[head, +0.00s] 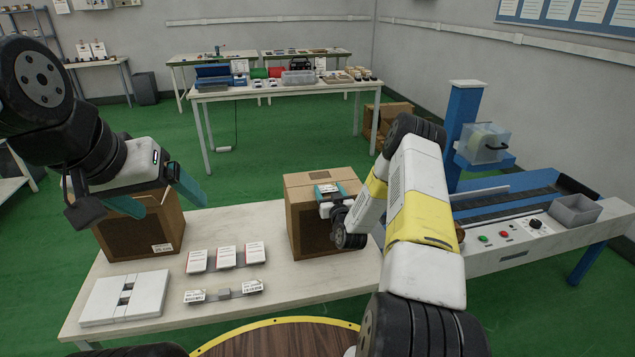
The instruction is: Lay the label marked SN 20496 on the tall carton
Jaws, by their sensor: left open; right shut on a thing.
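Two brown cartons stand on the pale table: one at the left (150,235) with a small white label on its lower front, and one near the middle (308,227). The middle carton looks a little taller. My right gripper (328,189) is at the top of the middle carton, shut on a small pale thing, likely a label, mostly hidden by the fingers; its marking cannot be read. Whether it touches the carton top is unclear. My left gripper (165,198) is open and empty over the left carton. Two white labels (194,296) (252,287) lie near the front on a small grey holder.
Several white cards (226,257) stand in a row on the table, with a white flat box (125,298) at front left. A conveyor-like bench (510,258) with buttons and a grey bin (575,209) is at the right. The table's right front is fairly clear.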

